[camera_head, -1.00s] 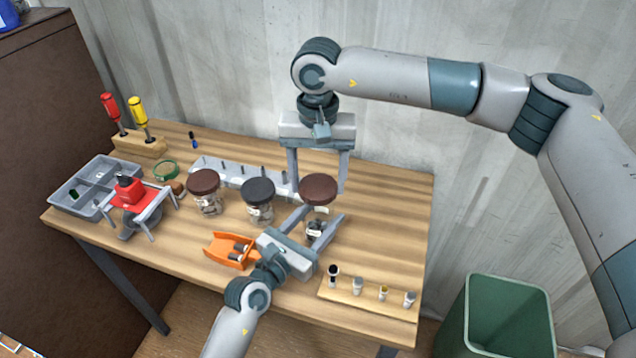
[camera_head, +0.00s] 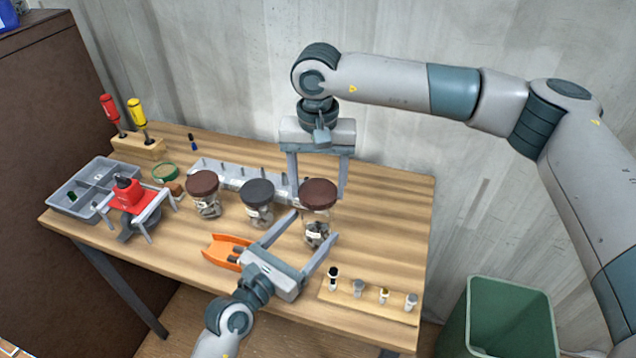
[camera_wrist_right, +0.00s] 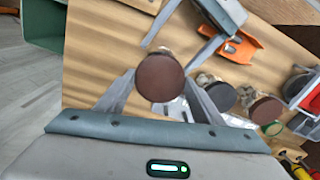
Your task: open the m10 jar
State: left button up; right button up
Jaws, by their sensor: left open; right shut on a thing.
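Three clear jars stand in a row on the table. The right-hand jar (camera_head: 316,235) has a brown lid (camera_head: 318,192), which also shows in the right wrist view (camera_wrist_right: 160,77). The middle jar has a dark grey lid (camera_head: 258,191) and the left jar a brown lid (camera_head: 203,182). The jar labels are too small to read. My right gripper (camera_head: 318,197) points down, its fingers closed on the sides of the right-hand lid. That lid sits over its jar; I cannot tell if it is loose. My left gripper (camera_head: 315,225) is open, its fingertips near the jar's lower body.
An orange scoop tray (camera_head: 223,250) lies left of my left gripper. A rack of small posts (camera_head: 225,172) stands behind the jars. A wooden strip with several fasteners (camera_head: 368,302) lies front right. A red device (camera_head: 137,201) and grey bin (camera_head: 70,205) are at the left.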

aim_at(286, 256)
pick_arm(q)
jog(key=b+v, duration=0.1)
jog(key=v, duration=0.6)
jog(key=shift+s+a+r, duration=0.1)
jog(key=shift+s, duration=0.1)
pick_arm(e)
jog(key=shift+f, duration=0.85)
